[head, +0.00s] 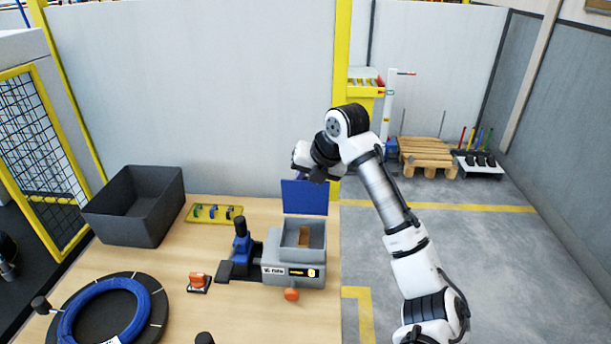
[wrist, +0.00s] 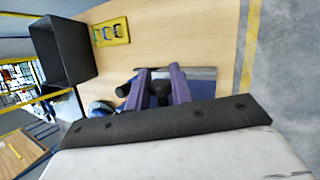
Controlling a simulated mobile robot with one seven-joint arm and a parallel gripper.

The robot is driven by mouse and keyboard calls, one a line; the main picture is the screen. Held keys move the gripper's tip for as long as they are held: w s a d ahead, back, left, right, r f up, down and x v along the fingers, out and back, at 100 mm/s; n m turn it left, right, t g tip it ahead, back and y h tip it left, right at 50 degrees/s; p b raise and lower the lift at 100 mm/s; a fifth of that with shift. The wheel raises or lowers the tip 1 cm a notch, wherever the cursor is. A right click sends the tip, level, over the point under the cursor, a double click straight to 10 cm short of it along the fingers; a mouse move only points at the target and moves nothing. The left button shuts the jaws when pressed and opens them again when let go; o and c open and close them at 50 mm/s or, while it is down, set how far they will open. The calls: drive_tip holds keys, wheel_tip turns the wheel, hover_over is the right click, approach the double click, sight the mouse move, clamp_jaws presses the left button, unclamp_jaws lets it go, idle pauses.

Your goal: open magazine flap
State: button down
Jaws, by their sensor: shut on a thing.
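The magazine (head: 275,268) is a grey box on the wooden table, with an orange-brown piece (head: 304,237) visible inside its open top. Its blue flap (head: 305,198) stands raised at the back of the box. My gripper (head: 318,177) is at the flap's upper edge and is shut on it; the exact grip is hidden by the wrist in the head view. In the wrist view my gripper (wrist: 160,72) shows two purple fingers with dark and blue parts between them, and the flap's outline is hard to make out there.
Left of the magazine stand a blue and black device (head: 241,248) and an orange part (head: 197,280). A dark bin (head: 138,205), a yellow rack (head: 214,213) and a blue coil (head: 72,322) are farther left. The table's right edge is near the magazine.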

drive_tip(key=shift+f+g, duration=0.25)
drive_tip(key=shift+g, duration=0.05)
drive_tip(key=c, duration=1.3)
unclamp_jaws()
drive_tip(key=shift+r, duration=0.1)
drive_tip(key=b+v, duration=0.3)
drive_tip(key=v, duration=1)
drive_tip(key=shift+s+d+r, duration=0.15)
drive_tip(key=shift+d+r, duration=0.05)
drive_tip(key=shift+r, duration=0.15)
